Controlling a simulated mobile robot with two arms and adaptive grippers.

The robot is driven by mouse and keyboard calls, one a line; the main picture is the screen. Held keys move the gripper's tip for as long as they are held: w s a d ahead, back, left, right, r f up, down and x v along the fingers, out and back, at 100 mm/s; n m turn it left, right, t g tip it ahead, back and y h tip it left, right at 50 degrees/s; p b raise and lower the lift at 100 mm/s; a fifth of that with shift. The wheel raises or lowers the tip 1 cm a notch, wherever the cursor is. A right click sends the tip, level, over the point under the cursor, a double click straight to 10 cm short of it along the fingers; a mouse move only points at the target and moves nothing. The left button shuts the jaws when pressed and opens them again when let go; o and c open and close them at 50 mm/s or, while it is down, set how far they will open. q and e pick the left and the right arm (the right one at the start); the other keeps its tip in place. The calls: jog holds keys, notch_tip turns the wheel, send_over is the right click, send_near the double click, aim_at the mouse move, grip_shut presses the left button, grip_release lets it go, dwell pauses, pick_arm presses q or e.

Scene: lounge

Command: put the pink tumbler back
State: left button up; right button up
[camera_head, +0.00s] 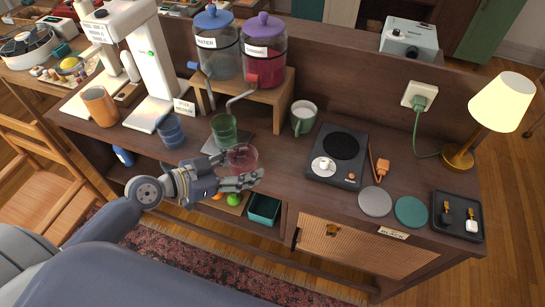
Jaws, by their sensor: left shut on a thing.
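The pink tumbler (242,156) is clear pink and looks upright at the front edge of the wooden counter. My left gripper (239,171) reaches in from the left and is shut on it, with its fingers on either side. I cannot tell whether the tumbler's base touches the counter. Just behind it, a green tumbler (224,131) stands below the spouts of the drink dispensers. A blue tumbler (171,131) stands further left. My right gripper is not in view.
Two dispensers, blue-lidded (214,45) and purple-lidded (263,50), stand on a wooden riser (273,94). A green mug (303,117), a black hot plate (327,178), a grey disc (375,202) and a teal disc (411,212) are to the right. A white machine (150,65) stands left.

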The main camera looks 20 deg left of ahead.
pick_arm(q)
jog(key=p, duration=0.3)
send_over(273, 170)
jog(key=shift+s+a+f, duration=0.15)
jog(key=shift+f, duration=0.2)
notch_tip(273, 170, down, 3)
jog(key=shift+f, duration=0.3)
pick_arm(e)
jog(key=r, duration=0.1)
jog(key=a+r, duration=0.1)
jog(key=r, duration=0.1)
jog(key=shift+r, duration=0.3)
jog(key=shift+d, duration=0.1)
pick_arm(q)
jog(key=shift+f, duration=0.2)
jog(key=o, duration=1.3)
jog(key=shift+c, duration=0.2)
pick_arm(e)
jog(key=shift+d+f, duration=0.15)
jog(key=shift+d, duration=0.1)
pick_arm(q)
jog(key=shift+r, duration=0.15)
